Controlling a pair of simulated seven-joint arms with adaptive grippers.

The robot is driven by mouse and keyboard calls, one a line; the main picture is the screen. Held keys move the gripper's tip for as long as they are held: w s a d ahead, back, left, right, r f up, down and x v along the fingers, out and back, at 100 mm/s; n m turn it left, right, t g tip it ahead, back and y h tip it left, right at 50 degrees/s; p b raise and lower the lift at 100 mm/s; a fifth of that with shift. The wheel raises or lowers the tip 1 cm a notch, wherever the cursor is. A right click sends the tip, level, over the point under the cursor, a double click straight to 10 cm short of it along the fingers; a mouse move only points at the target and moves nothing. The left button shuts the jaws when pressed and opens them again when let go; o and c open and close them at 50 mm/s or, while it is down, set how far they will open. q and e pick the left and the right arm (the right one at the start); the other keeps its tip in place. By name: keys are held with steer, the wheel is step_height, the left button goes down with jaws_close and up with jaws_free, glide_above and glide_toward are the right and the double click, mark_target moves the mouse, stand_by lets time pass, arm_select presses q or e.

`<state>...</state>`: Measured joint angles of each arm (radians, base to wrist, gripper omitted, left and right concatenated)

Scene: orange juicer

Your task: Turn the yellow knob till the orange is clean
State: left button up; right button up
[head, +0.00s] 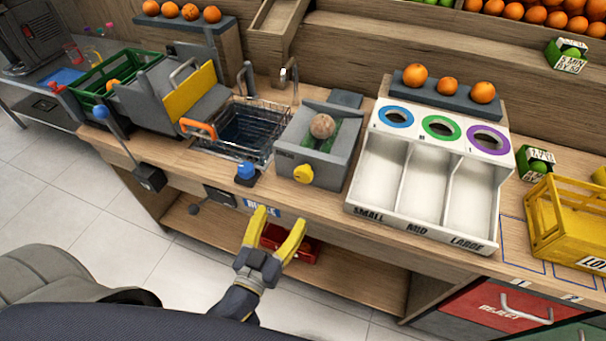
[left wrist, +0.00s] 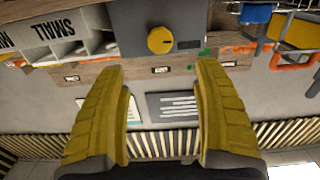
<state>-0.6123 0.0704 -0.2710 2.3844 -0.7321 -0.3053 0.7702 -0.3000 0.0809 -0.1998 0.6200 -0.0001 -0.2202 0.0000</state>
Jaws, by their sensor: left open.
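The yellow knob (head: 303,173) is on the front face of a grey washing box (head: 342,172). A brownish, dirty-looking orange (head: 322,126) sits in the top of the box on green strips. My left gripper (head: 279,218) has yellow fingers spread apart with nothing between them. It is below and in front of the knob, apart from it. The left wrist view shows the knob (left wrist: 160,40) ahead, beyond the gap between the open fingertips (left wrist: 160,72). The orange does not show in that view. My right gripper is not in view.
A wire basket (head: 240,125) in a sink and a blue knob (head: 246,171) are left of the box. A white sorting tray (head: 425,227) with three compartments is to its right. A red container (head: 290,246) is on the lower shelf, behind my left gripper.

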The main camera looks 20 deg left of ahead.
mark_target(302, 178)
arm_select(q)
steer(key=w, duration=0.9)
steer(key=w+d, duration=0.1)
steer(key=w, duration=0.4)
steer(key=shift+w, duration=0.2)
steer(key=shift+c, duration=0.2)
steer(key=c, duration=1.3)
steer(key=shift+o, duration=0.2)
steer(key=m, duration=0.5)
steer(key=shift+m, duration=0.4)
steer(key=m, duration=0.6)
steer(key=shift+m, duration=0.3)
